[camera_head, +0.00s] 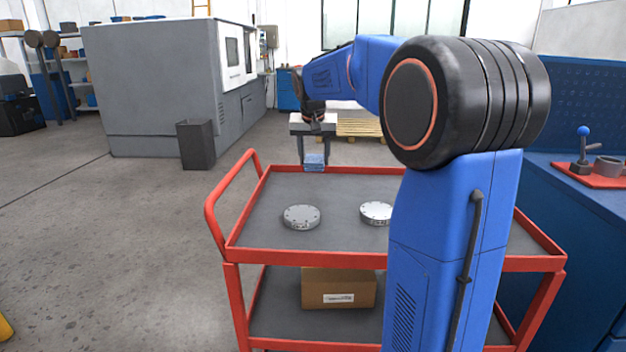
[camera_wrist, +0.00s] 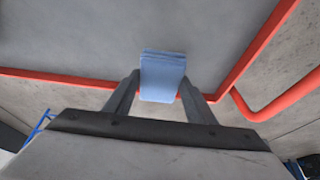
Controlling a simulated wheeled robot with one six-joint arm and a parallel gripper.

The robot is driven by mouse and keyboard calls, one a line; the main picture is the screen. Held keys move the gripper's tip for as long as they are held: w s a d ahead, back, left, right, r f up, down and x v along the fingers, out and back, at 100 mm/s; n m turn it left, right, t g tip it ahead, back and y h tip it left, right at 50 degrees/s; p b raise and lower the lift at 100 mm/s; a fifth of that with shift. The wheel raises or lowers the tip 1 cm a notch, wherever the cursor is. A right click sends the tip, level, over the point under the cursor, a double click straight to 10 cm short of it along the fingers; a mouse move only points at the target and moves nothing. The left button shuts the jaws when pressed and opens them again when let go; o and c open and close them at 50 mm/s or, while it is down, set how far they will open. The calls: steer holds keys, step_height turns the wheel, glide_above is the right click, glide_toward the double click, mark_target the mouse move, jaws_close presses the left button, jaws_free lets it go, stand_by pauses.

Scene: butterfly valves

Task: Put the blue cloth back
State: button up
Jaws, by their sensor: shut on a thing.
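The blue cloth (camera_wrist: 162,78) is a folded light-blue pad. My gripper (camera_wrist: 161,92) is shut on it, with one dark finger on each side. In the head view the cloth (camera_head: 315,162) hangs below my gripper (camera_head: 314,150) near the far edge of the red-framed cart (camera_head: 262,232). In the wrist view the cloth overlaps the cart's red rim. I cannot tell whether the cloth touches the cart.
Two grey flanged discs lie on the cart top, one at the left (camera_head: 301,217) and one (camera_head: 376,212) partly behind my arm. A cardboard box (camera_head: 338,288) sits on the lower shelf. A blue bench with a red mat (camera_head: 592,178) stands at the right.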

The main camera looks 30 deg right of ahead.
mark_target(314, 162)
steer(key=shift+f, duration=3.5)
steer(key=shift+f, duration=0.1)
steer(key=o, duration=1.1)
steer(key=v, duration=1.2)
